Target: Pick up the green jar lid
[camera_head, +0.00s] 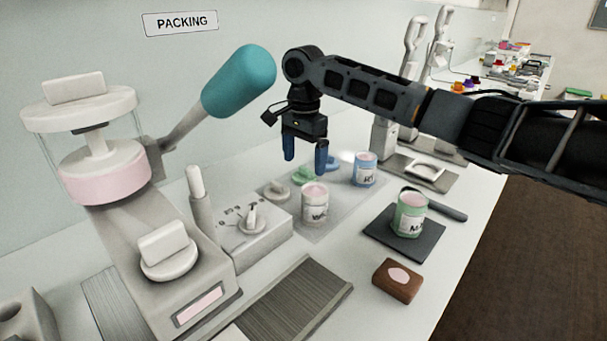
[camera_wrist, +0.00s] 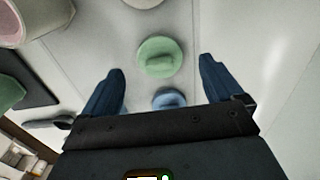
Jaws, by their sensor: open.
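The green jar lid (camera_head: 303,175) lies on a pale mat on the counter, behind the white jar in the head view. In the wrist view the green lid (camera_wrist: 160,57) shows whole, with a raised knob, just beyond and between my fingertips. My gripper (camera_head: 305,158) is open and empty, pointing down above the lids; its blue fingers also show in the wrist view (camera_wrist: 160,78). A blue lid (camera_wrist: 168,99) lies nearer to my palm, between the fingers. A white lid (camera_wrist: 143,2) lies on the far side of the green one, partly cut off.
A white jar (camera_head: 315,205) and a blue jar (camera_head: 365,169) stand close to the lids. A green jar (camera_head: 409,215) stands on a dark slab (camera_head: 378,238). The mill (camera_head: 165,250) with its teal handle (camera_head: 240,80) stands left.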

